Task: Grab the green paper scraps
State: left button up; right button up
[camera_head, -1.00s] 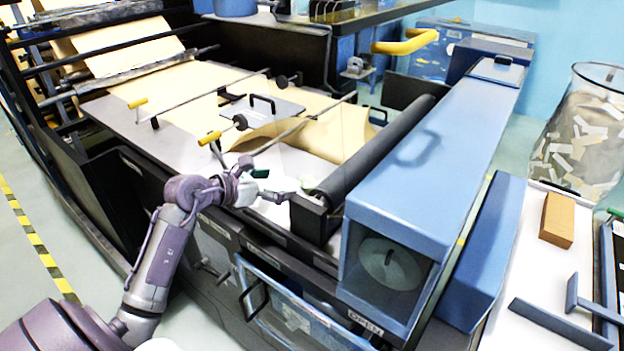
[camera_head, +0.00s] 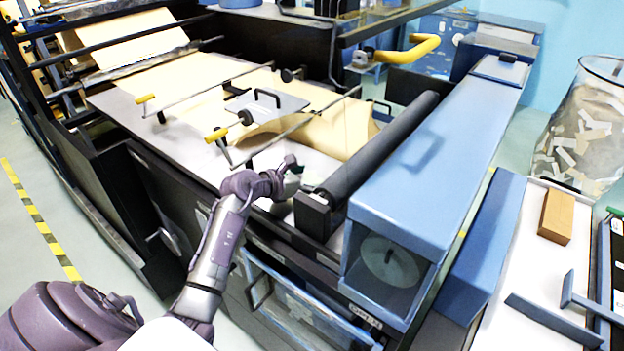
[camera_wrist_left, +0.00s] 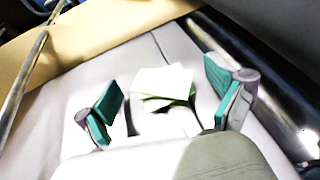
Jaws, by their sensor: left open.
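The paper scraps (camera_wrist_left: 165,82) lie in a small overlapping stack on the grey machine bed in the left wrist view, pale on top with green edges showing beneath. My left gripper (camera_wrist_left: 166,96) is open, its green-padded fingers spread on either side of the stack. The scraps are between the fingers in the picture; I cannot tell how far above them the fingertips are. In the head view my left gripper (camera_head: 291,168) is over the bed beside the dark roller, and I cannot make out the scraps there. My right gripper is not in view.
The dark roller (camera_head: 385,150) and its end block (camera_head: 312,213) stand close to the right of my gripper. Brown kraft paper (camera_head: 318,135) lies behind it under a thin bar with a yellow handle (camera_head: 216,135). A clear bin (camera_head: 582,135) of scraps stands far right.

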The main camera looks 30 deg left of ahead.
pick_arm(q)
jog(key=c, duration=0.9)
jog(key=shift+r, duration=0.1)
